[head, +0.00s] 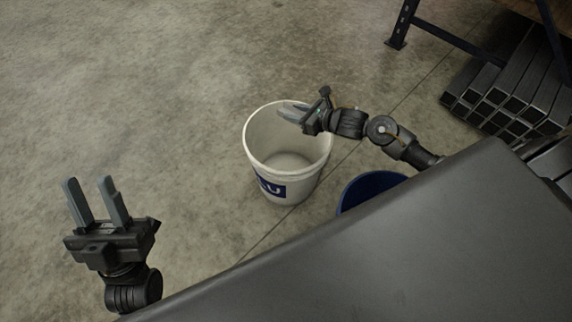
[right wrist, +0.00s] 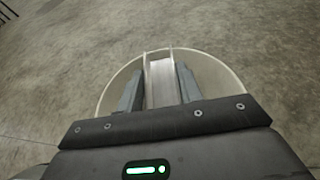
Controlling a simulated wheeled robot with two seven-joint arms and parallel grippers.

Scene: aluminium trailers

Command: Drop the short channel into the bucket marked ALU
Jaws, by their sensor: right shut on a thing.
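A white bucket (head: 258,150) stands on the floor past the table edge, with a blue label whose visible letters end in "LU". My right gripper (head: 288,114) is over the bucket's mouth, near its far right rim. In the right wrist view it is shut on the short channel (right wrist: 162,82), a pale metal piece between the two fingers. The bucket (right wrist: 212,72) shows around and beyond the channel there. In the head view the channel is hard to make out between the fingers. My left gripper (head: 88,188) is open and empty, at the lower left above the floor.
A dark table (head: 390,260) fills the lower right. A blue bucket (head: 368,186) stands right of the white one, partly hidden by the table. Stacked metal tubes (head: 510,85) lie by a dark rack leg (head: 402,25) at upper right. The floor at left is clear.

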